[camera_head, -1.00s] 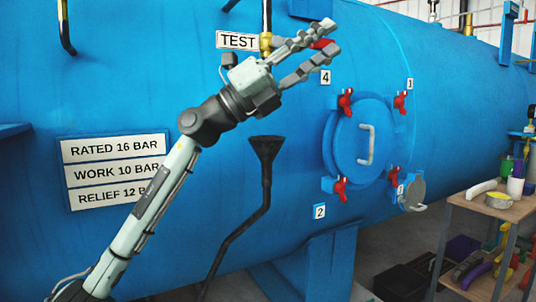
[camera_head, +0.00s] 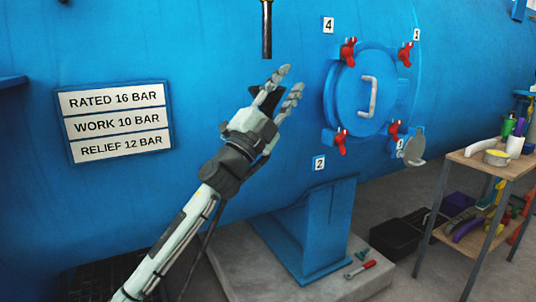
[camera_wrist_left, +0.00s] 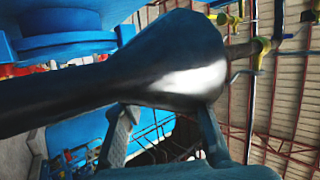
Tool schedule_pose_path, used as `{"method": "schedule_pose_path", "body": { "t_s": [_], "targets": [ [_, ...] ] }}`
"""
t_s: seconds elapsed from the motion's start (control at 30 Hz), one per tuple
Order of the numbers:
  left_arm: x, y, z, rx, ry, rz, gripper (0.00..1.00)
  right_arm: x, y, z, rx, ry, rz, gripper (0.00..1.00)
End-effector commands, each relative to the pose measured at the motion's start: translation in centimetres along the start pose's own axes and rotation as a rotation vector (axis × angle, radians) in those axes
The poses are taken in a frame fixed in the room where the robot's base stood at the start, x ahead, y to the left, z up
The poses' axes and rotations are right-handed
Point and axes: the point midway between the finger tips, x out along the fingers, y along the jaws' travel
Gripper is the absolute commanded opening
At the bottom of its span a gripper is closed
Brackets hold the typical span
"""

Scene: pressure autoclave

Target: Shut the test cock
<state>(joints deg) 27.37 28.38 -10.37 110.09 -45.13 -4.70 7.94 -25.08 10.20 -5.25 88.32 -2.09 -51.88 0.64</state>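The test cock and its red lever are outside the head view; only its dark down-pipe (camera_head: 266,30) shows at the top. In the left wrist view, a yellow fitting (camera_wrist_left: 263,46) beyond the funnel mouth may be its brass body; I cannot be sure. The lever's position is hidden. My left gripper (camera_head: 293,78) is below the pipe end, overlapping the black funnel (camera_head: 262,97). Its fingers are spread with nothing held. In the left wrist view, the funnel (camera_wrist_left: 175,60) spans the picture close to the camera, in front of the two spread fingers (camera_wrist_left: 165,112). My right gripper is not in view.
The blue vessel carries a round hatch (camera_head: 355,95) with red clamps, right of my gripper. A rating plate (camera_head: 118,121) is at the left. A support leg (camera_head: 305,225) stands below. A wooden bench (camera_head: 477,160) with containers is at the right.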

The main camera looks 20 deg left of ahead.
Motion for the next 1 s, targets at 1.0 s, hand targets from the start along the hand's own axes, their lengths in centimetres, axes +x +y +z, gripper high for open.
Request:
{"method": "schedule_pose_path", "body": {
  "t_s": [1.0],
  "targets": [
    [-10.0,10.7,8.8,-0.252,-0.43,0.154,0.33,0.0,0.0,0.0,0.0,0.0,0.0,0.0]
  ]
}}
